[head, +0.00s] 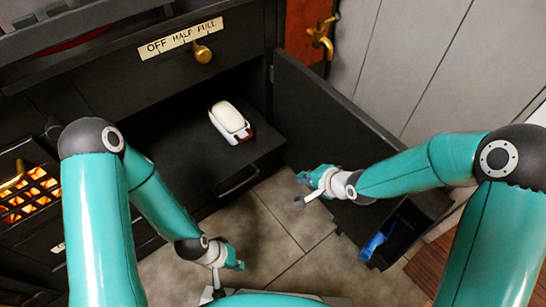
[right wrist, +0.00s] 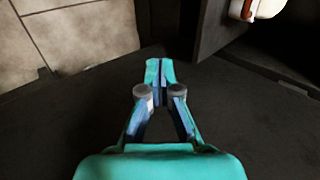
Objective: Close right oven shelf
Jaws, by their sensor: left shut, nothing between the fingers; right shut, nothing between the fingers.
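The right oven shelf (head: 182,152) is a dark flat board pulled out of the oven opening, with a bar handle (head: 238,181) on its front. A white rounded item in a red-and-white holder (head: 229,122) rests on it. The dark oven door (head: 325,112) stands open to the right of the shelf. My right gripper (head: 310,184) is shut and empty, right of the shelf and near the door's inner side. In the right wrist view its fingertips (right wrist: 160,66) are together over a dark surface. My left gripper (head: 226,272) is shut and empty, low in front of the shelf.
A dark stove front with a brass knob (head: 202,54) and an "OFF HALF FULL" label is above the shelf. A glowing grate (head: 28,192) is at the left. A blue item (head: 374,245) shows beside a dark box at the lower right. Tiled floor (head: 285,225) lies between the grippers.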

